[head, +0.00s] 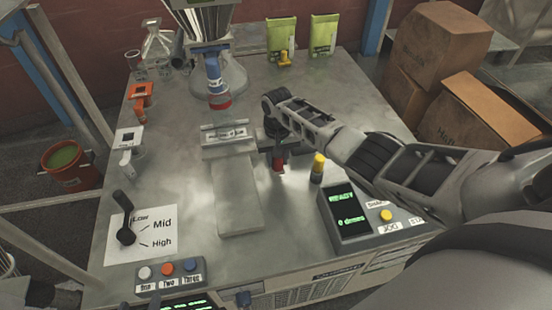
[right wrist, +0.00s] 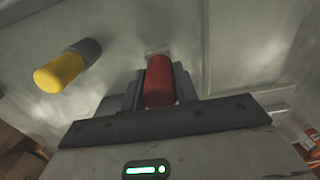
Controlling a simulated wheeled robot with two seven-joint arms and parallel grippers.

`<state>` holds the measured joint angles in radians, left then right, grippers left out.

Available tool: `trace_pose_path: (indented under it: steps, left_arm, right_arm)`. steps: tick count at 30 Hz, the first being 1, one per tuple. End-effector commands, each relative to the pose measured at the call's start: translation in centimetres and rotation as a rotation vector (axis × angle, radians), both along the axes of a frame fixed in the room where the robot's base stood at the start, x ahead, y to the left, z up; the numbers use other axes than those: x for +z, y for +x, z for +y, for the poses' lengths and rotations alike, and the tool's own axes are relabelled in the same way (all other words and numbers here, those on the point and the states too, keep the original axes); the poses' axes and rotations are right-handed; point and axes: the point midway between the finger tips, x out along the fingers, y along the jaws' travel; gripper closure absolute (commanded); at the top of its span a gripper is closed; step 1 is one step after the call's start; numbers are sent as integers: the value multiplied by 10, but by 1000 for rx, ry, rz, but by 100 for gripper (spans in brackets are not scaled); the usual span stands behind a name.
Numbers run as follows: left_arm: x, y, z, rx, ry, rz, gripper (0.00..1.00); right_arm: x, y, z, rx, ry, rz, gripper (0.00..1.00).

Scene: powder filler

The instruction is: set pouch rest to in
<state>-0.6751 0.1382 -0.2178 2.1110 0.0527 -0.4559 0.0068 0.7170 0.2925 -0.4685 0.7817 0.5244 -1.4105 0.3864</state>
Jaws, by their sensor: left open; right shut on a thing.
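A red handle (head: 278,165) stands on the metal table beside a grey rest-like plate (head: 238,200); I take this plate to be the pouch rest, under the filling spout. My right gripper (head: 278,150) reaches down over the red handle from the right. In the right wrist view the red handle (right wrist: 159,82) sits between the two dark fingers of my right gripper (right wrist: 158,88), which is shut on it. The handle's lower end and its link to the rest are hidden. My left gripper is not in view.
A yellow-topped knob (head: 318,166) stands just right of the red handle, and also shows in the right wrist view (right wrist: 60,72). A READY display box (head: 346,212) is at the front right. A black lever (head: 126,236) sits on the Low/Mid/High card. Two green pouches (head: 323,36) stand behind.

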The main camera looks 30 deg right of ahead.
Motion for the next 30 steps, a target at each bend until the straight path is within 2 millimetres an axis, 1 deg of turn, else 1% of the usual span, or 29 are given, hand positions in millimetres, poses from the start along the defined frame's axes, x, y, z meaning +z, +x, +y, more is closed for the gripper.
trace_pose_path:
  steps: [1, 4, 5, 6, 7, 15, 17, 19, 23, 26, 30]
  left_arm:
    - [0, 0, 0, 0, 0, 0, 52]
    - [0, 0, 0, 1, 1, 0, 52]
    - [0, 0, 0, 1, 1, 0, 52]
    - [0, 0, 1, 0, 2, 1, 52]
    - [0, 0, 1, 0, 2, 1, 52]
    - [0, 0, 1, -1, 5, 0, 52]
    - [1, 0, 2, -1, 5, 0, 52]
    - [4, 0, 2, -2, 8, 0, 52]
    - [10, -1, 3, -5, 21, 2, 52]
    - [11, -2, 5, -7, 33, 8, 52]
    - [7, -5, 6, -11, 46, 23, 52]
  right_arm:
    - [4, 5, -1, 0, -2, -18, 100]
    - [4, 6, -1, 0, -3, -20, 100]
    - [4, 6, -1, 0, -3, -21, 62]
    - [4, 6, -1, 0, -3, -21, 51]
    - [4, 6, -1, 0, -3, -20, 49]
    - [3, 4, -1, 0, -3, -13, 49]
    - [6, 3, -1, 0, -2, -12, 49]
    - [13, 3, -1, 1, -2, -13, 49]
    - [37, 3, -2, 1, -3, -16, 49]
    - [61, 4, -1, 1, -3, -17, 49]
    - [95, 4, -2, 0, -3, -18, 49]
